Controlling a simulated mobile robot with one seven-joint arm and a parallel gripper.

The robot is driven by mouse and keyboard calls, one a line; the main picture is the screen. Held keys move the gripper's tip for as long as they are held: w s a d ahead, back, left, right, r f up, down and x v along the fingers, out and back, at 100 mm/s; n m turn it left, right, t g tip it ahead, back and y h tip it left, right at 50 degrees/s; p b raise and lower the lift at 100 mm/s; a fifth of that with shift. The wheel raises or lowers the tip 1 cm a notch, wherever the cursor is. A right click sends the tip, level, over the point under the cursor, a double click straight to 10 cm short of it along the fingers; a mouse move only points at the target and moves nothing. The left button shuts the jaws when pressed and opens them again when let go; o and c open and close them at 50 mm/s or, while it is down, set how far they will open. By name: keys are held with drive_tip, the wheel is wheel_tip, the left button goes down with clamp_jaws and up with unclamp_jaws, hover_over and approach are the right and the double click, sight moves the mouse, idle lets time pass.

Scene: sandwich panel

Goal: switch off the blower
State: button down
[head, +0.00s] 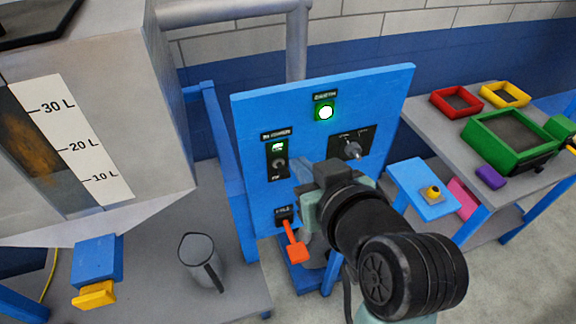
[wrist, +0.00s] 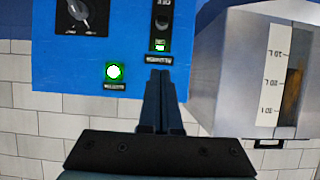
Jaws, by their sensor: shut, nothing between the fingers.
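The blue panel (head: 250,110) stands upright in the middle of the head view. On its left side is a dark rocker switch (head: 278,163), with a lit green marking at its upper end and a label above too small to read surely. The switch also shows in the wrist view (wrist: 161,22), where the panel appears upside down. My gripper (head: 302,168) is in front of the panel, right of the switch in the head view. In the wrist view its closed fingers (wrist: 161,74) point toward the switch's label, empty. Contact cannot be told.
A lit green lamp (head: 325,112) and a rotary knob (head: 352,149) are on the panel. An orange-red lever (head: 294,243) sticks out below the switch. A hopper (head: 165,130) and a grey jug (head: 200,260) stand left. A table (head: 425,115) with coloured trays is right.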

drive_tip(key=p, duration=0.2)
hover_over(288, 171)
drive_tip(key=s, duration=0.1)
wheel_tip(288, 171, down, 3)
drive_tip(key=f, duration=0.2)
drive_tip(key=s+f+p, duration=0.1)
drive_tip(key=f, duration=0.1)
drive_tip(key=shift+f, duration=0.3)
